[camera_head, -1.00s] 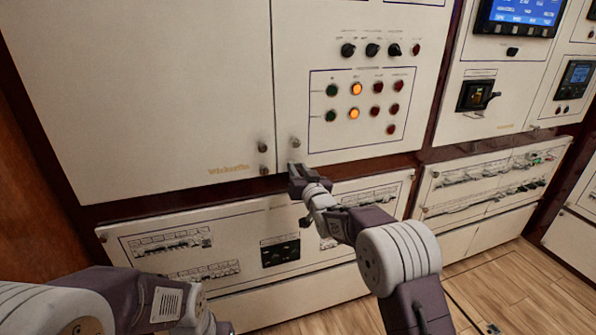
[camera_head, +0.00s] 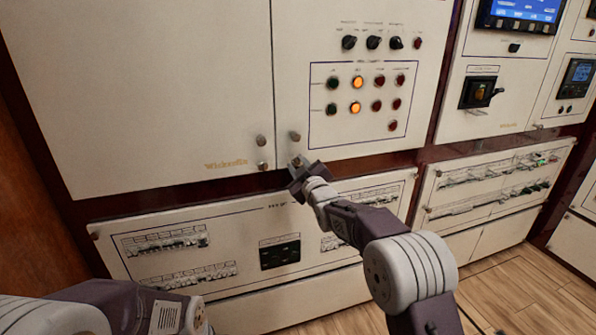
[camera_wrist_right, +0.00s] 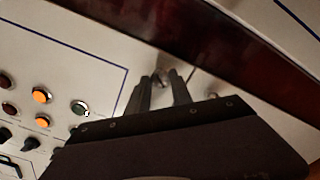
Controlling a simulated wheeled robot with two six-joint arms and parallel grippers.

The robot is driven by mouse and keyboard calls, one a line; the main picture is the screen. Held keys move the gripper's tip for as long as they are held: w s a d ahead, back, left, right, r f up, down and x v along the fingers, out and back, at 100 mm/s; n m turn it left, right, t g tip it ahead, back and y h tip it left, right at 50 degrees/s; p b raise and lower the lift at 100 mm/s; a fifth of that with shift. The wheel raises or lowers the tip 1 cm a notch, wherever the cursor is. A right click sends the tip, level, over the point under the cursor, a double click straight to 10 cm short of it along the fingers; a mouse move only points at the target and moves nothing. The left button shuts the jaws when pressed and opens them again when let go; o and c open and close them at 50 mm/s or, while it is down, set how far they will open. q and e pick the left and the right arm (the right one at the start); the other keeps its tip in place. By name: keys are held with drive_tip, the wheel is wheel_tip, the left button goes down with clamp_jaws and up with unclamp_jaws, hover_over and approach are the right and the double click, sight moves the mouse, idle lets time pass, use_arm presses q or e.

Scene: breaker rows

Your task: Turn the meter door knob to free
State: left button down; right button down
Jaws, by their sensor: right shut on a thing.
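Small round metal knobs sit at the meeting edges of two cream cabinet doors: an upper knob (camera_head: 295,136) and a lower knob (camera_head: 296,161) on the right door, and two on the left door. My right gripper (camera_head: 299,169) is at the right door's lower knob, its body tilted. In the right wrist view its two dark fingers (camera_wrist_right: 164,88) are closed around the knob (camera_wrist_right: 161,79), near the dark red beam. No label shows which knob is the meter door knob, and its free mark cannot be read. Only links of my left arm show, at lower left; its gripper is out of frame.
The right door carries a panel of lamps and buttons (camera_head: 366,100), with rotary switches (camera_head: 373,42) above it. A dark red beam (camera_head: 210,190) runs below the doors. Breaker rows (camera_head: 180,240) lie under it.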

drive_tip(key=n+b, duration=0.3)
drive_tip(key=n, duration=0.2)
drive_tip(key=shift+f, duration=0.15)
drive_tip(key=shift+n+b, duration=0.8)
drive_tip(key=shift+n, duration=0.5)
drive_tip(key=c, duration=1.1)
unclamp_jaws()
drive_tip(key=shift+c, duration=0.2)
drive_tip(key=shift+s, duration=0.1)
drive_tip(key=v, duration=0.9)
